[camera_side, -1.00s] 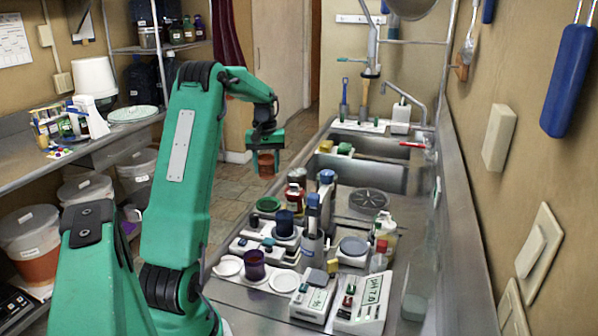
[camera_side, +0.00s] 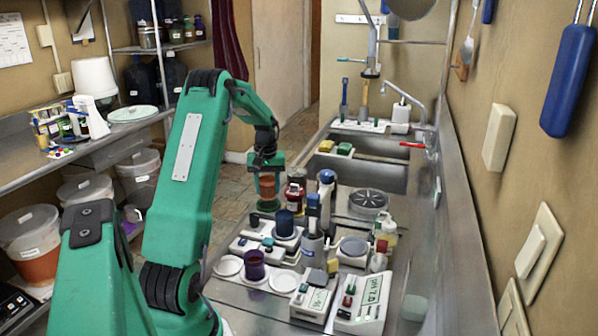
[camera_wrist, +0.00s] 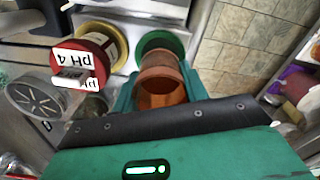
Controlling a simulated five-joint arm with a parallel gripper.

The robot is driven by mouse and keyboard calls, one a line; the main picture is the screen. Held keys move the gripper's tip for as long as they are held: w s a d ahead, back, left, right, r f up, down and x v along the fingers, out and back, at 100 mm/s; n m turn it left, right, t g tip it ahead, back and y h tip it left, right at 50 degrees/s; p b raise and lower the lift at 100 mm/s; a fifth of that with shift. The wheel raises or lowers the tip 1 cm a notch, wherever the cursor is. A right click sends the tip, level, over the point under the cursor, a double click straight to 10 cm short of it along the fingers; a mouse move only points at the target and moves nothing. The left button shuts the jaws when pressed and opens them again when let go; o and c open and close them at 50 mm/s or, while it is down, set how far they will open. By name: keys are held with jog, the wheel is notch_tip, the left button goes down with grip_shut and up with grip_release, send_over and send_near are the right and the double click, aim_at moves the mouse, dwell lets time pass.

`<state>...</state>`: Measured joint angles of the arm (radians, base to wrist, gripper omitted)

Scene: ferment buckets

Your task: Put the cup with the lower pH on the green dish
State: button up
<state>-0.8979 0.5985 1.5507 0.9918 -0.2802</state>
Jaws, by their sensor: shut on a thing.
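My gripper (camera_side: 266,178) is shut on a reddish-brown cup (camera_side: 267,188) and holds it upright. The green dish (camera_side: 268,205) shows just below the cup, partly hidden by it; I cannot tell whether they touch. In the wrist view the cup (camera_wrist: 162,90) is between my teal fingers, open side toward the camera, with the green dish (camera_wrist: 165,42) close beyond it. A dark purple cup (camera_side: 254,264) stands on a white round dish at the front left of the counter. A dark blue cup (camera_side: 285,222) stands behind it.
Two white meters (camera_side: 360,303) stand in front, one marked pH 7.0. A blue-topped device (camera_side: 313,225) stands mid-counter. The sink (camera_side: 370,172) lies behind.

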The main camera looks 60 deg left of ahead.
aim_at(268, 194)
jog(key=shift+f, duration=1.4)
jog(key=shift+f, duration=0.1)
jog(key=o, duration=1)
notch_tip(268, 194, up, 12)
